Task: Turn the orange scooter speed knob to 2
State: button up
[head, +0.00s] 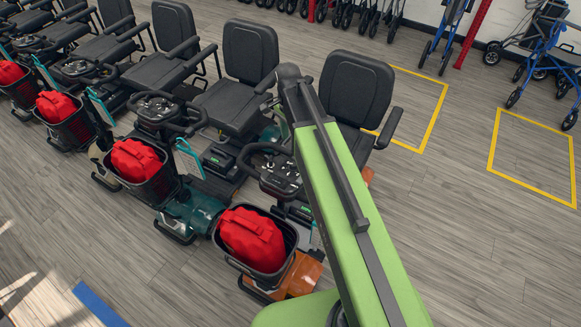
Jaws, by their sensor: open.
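The orange scooter (300,277) stands at the right end of the row, partly behind my green arm. Its orange body shows at the front and a bit beside the seat. Its dark control panel (281,177), with handlebar loops, shows just left of my arm. The speed knob and its numbers are too small to make out there. A red bag (253,239) sits in its front basket. Its black seat (357,88) shows behind my arm. My gripper does not show; my arm rises from the bottom and bends at a dark joint above the panel.
A teal scooter (195,212) stands close on the left, with more scooters beyond, each with a red bag in its basket. Open floor lies to the right, with yellow marked bays (532,156). Blue walkers (548,60) stand at the back right. The front floor is clear.

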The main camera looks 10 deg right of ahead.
aim_at(293, 164)
jog(key=f+b, duration=0.3)
jog(key=f, duration=0.1)
jog(key=f+b, duration=0.8)
jog(key=shift+s+d+f, duration=0.15)
jog(key=shift+s+f, duration=0.15)
jog(key=shift+s, duration=0.1)
jog(key=shift+r, duration=0.1)
